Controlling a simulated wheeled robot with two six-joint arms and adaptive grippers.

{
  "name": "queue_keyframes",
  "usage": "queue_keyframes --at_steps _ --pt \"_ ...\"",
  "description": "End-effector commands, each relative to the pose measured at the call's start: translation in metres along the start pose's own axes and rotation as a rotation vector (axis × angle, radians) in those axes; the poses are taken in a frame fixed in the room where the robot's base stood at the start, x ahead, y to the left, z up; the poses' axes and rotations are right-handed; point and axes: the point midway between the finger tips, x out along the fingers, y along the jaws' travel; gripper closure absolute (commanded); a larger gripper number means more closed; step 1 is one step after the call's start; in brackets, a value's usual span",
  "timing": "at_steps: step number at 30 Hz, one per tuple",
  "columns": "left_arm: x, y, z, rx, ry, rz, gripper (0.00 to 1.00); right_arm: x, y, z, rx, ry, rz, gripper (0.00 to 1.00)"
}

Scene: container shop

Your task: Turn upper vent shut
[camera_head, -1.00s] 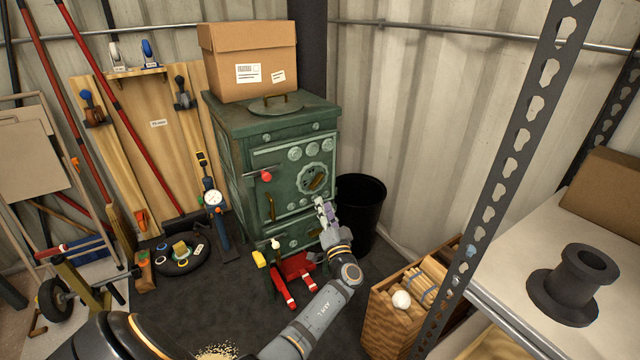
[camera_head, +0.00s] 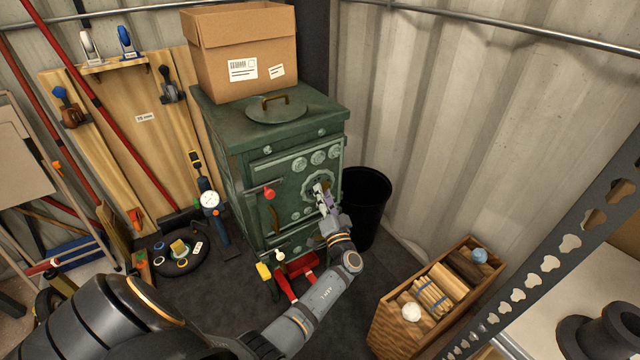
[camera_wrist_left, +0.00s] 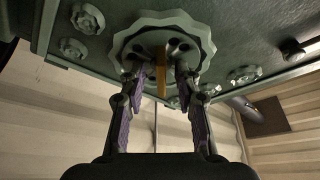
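The green stove (camera_head: 240,170) stands against the back wall. Its upper vent is a round scalloped plate (camera_head: 308,187) on the front, partly hidden by my left gripper (camera_head: 322,196). In the left wrist view the upper vent (camera_wrist_left: 204,42) fills the top middle, with dark holes and an upright brass bar (camera_wrist_left: 161,78). My left gripper (camera_wrist_left: 160,88) is open, its purple-padded fingers on either side of the bar. I see a gap between the bar and each finger. My right gripper is not in view.
A red-knobbed handle (camera_head: 269,193) sticks out left of the vent. A cardboard box (camera_head: 235,50) sits on the stove. A black bin (camera_head: 366,205) stands close on the right, and a wooden crate (camera_head: 388,318) is in front.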

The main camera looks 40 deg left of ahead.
Motion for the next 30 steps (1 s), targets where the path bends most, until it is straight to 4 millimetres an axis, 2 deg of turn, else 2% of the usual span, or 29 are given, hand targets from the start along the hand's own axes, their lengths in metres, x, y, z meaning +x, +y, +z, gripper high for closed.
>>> queue_keyframes --at_steps 7,14,30 --pt "-0.0005 0.0004 0.0001 0.0 0.0 0.0 0.69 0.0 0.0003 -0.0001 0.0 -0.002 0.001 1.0" --pt "-0.0003 0.0003 -0.0001 0.0 0.0 0.0 1.0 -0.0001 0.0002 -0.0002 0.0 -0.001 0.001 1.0" --pt "0.0013 -0.002 -0.002 0.047 0.003 0.019 1.0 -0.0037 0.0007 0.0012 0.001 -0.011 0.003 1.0"
